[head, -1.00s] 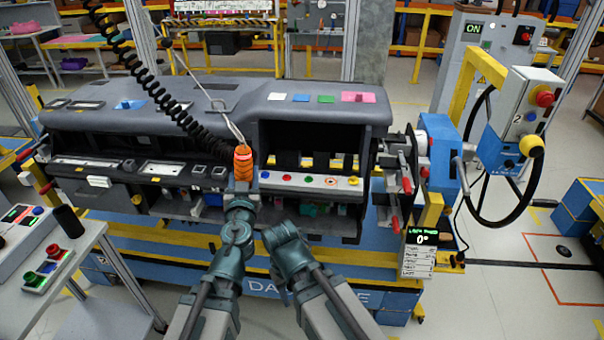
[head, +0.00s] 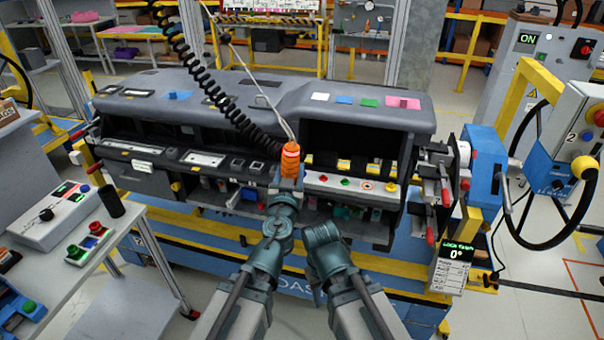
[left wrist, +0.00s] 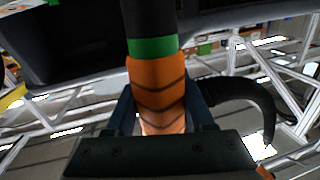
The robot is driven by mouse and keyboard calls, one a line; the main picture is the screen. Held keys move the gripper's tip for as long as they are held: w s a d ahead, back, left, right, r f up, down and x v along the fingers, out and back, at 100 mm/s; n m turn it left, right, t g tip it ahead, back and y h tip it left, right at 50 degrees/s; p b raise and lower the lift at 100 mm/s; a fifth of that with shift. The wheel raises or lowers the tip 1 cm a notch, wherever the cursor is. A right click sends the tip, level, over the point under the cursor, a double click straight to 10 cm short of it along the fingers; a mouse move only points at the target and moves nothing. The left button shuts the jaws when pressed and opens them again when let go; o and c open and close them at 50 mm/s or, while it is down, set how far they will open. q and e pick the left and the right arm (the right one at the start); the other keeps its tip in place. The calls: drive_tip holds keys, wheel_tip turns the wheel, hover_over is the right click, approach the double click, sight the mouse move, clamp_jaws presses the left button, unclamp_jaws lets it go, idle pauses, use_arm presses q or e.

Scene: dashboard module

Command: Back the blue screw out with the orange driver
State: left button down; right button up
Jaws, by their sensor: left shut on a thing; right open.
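The orange driver (head: 290,158) stands roughly upright in front of the dashboard module (head: 250,112), with a coiled black cable running up from near it. My left gripper (head: 288,182) is shut on it. In the left wrist view the driver's orange grip (left wrist: 158,92) sits between the fingers of my left gripper (left wrist: 160,112), with a green band and a dark shaft-like part beyond. My right gripper (head: 320,236) is open and empty to the right of my left wrist, below the module's front; its fingertips are hard to make out. I cannot make out the blue screw.
A row of coloured buttons (head: 345,181) lies right of the driver. A lock display reading 0° (head: 456,255) hangs at the right, near a blue clamp unit (head: 485,170) and a black handwheel (head: 560,195). A grey control table (head: 75,262) stands at the left.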

use_arm(q)
drive_tip(key=w+d+r+p, duration=0.1)
drive_tip(key=w+r+p, duration=0.5)
drive_tip(key=w, duration=0.2)
drive_tip(key=w+d+r+n+p, duration=0.1)
drive_tip(key=w+d+r+p, duration=0.1)
drive_tip(key=w+r+p, duration=0.4)
drive_tip(key=w, duration=0.3)
drive_tip(key=shift+d+r+p, duration=0.15)
drive_tip(key=shift+r+p, duration=0.05)
drive_tip(key=shift+p, duration=0.2)
drive_tip(key=shift+f, duration=0.2)
